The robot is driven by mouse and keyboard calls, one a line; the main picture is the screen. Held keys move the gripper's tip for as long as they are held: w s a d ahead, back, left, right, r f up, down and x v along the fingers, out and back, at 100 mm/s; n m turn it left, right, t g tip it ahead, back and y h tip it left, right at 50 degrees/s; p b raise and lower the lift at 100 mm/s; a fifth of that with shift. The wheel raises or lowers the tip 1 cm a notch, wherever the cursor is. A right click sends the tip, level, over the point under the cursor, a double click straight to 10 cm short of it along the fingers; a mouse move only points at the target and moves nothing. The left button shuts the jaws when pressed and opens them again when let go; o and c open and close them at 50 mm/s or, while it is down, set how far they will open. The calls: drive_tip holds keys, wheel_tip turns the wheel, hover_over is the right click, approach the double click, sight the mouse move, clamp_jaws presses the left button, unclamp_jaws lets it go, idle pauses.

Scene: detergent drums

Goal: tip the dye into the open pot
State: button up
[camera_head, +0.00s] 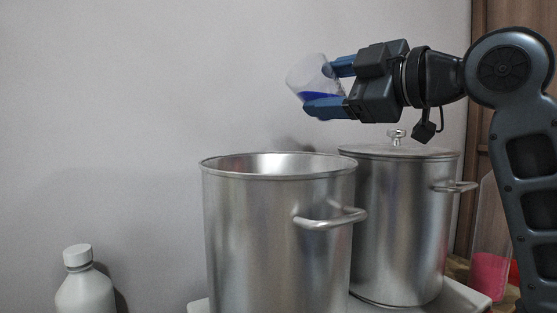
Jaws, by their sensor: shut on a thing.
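My gripper (335,87) is shut on a clear cup (308,73) and holds it in the air, tilted with its mouth toward the upper left. Blue dye (316,97) lies in the lower part of the cup. The open pot (279,235) is a tall steel pot without a lid, below and slightly left of the gripper. The cup is above the pot's rim, apart from it. The inside bottom of the pot is hidden.
A second steel pot (405,230) with a lid (397,151) and knob stands at right, behind the open pot. A white capped bottle (84,291) stands at lower left. A clear container with pink contents (489,275) is at lower right. The air left of the cup is clear.

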drive_tip(key=shift+s+a+f+n, duration=0.1)
drive_tip(key=shift+f+n, duration=0.25)
drive_tip(key=shift+n, duration=0.4)
drive_tip(key=shift+f+n, duration=0.3)
drive_tip(key=shift+n, duration=0.45)
drive_tip(key=shift+f+n, duration=0.1)
drive_tip(key=shift+n, duration=0.2)
drive_tip(key=shift+s+a+f+n+b, duration=0.3)
drive_tip(key=shift+a+f+n+b, duration=0.15)
drive_tip(key=shift+f+b, duration=0.2)
drive_tip(key=shift+s+a+f+n+b, duration=0.3)
drive_tip(key=shift+f+n+b, duration=0.2)
drive_tip(key=shift+b, duration=0.15)
drive_tip(key=shift+a+r+n+b, duration=0.15)
drive_tip(key=shift+r+n+b, duration=0.2)
drive_tip(key=shift+n+b, duration=0.4)
drive_tip(key=shift+a+n, duration=0.1)
drive_tip(key=shift+n, duration=0.2)
